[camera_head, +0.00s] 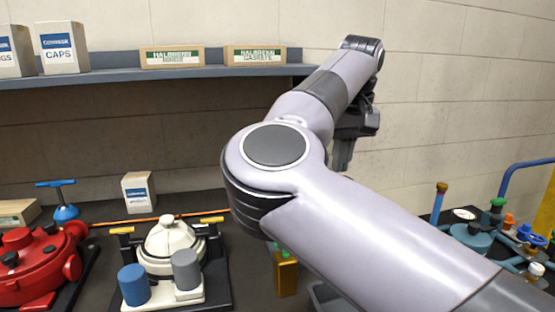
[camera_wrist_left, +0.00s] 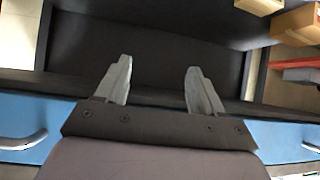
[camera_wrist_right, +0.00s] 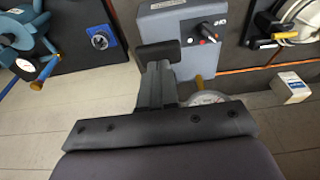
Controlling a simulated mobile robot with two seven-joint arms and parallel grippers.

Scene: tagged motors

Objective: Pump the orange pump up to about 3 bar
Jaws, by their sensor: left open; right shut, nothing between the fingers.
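I cannot make out an orange pump with certainty in any view. A blue pump (camera_head: 65,204) with a T-shaped handle stands at the back left in the head view. In the right wrist view, a pale round disc (camera_wrist_right: 207,98) with a yellow upright part shows partly behind my right gripper; I cannot tell what it belongs to. My right gripper (camera_head: 343,155) is shut and empty, raised near the back wall; its closed fingers also show in the right wrist view (camera_wrist_right: 158,55). My left gripper (camera_wrist_left: 155,68) is open and empty, seen only in the left wrist view.
A red motor (camera_head: 35,262), a white motor (camera_head: 170,240) and a small white box (camera_head: 138,192) stand at left. Teal equipment (camera_head: 470,236) with a dial stands at right. A grey-blue box (camera_wrist_right: 185,35) has a lever. A shelf (camera_head: 110,76) holds boxes. My right arm hides the table's middle.

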